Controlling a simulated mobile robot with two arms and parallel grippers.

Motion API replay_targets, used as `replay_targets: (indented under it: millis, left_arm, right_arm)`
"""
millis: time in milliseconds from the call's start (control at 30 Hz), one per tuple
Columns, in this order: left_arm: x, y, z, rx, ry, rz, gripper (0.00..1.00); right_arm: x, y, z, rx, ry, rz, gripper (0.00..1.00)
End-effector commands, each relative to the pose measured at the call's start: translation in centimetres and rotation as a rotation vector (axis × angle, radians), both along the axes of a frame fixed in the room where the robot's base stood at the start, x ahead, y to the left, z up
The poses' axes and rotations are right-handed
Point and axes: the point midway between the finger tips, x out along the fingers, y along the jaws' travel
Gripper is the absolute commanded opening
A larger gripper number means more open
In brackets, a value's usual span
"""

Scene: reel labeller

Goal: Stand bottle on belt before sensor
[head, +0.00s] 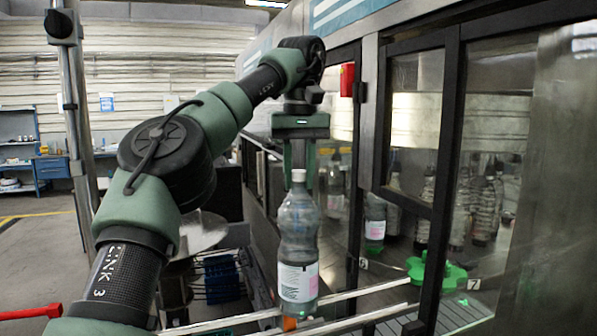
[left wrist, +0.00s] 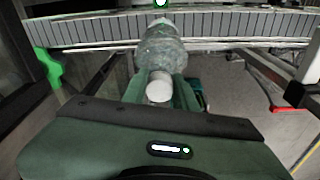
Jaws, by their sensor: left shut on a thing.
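A clear plastic bottle (head: 298,238) with a white cap and a pale label is upright in the head view. My left gripper (head: 299,183) points down and is shut on its upper part. In the left wrist view the bottle (left wrist: 163,50) shows from above, cap between the green fingers (left wrist: 160,90). The slatted grey belt (left wrist: 95,30) runs behind it there; its slats also show in the head view (head: 462,312). The bottle's base is between the guide rails, and I cannot tell whether it touches the belt. The sensor cannot be clearly made out. My right gripper is not in view.
Metal guide rails (head: 372,289) border the belt. A green star wheel (head: 437,271) lies right of the bottle, inside the machine's dark-framed glass doors (head: 447,150). More bottles (head: 375,222) stand behind the glass. A red bar (head: 30,312) is at lower left, with open floor beyond.

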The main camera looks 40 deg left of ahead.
Motion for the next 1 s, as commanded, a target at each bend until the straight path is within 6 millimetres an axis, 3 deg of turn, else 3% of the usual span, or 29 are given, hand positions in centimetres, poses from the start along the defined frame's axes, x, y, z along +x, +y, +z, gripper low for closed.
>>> replay_targets:
  millis: [33, 300, 600, 800, 1000]
  left_arm:
    - [-0.1, -0.1, 0.1, 0.0, -0.015, -0.004, 0.0]
    - [0.0, 0.0, -4.8, -0.002, -0.01, -0.004, 0.0]
    - [0.0, 0.0, -10.2, 0.0, -0.01, -0.001, 0.0]
    - [0.0, -0.1, -12.7, 0.001, -0.014, 0.0, 0.0]
    - [0.0, 0.0, -13.5, 0.001, -0.015, 0.001, 0.0]
  right_arm:
    - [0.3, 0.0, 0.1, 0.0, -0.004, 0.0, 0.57]
    - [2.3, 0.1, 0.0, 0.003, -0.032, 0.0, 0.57]
    - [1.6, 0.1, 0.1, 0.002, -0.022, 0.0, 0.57]
    - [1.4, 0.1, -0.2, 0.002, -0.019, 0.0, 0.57]
    - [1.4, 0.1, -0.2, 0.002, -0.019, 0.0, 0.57]
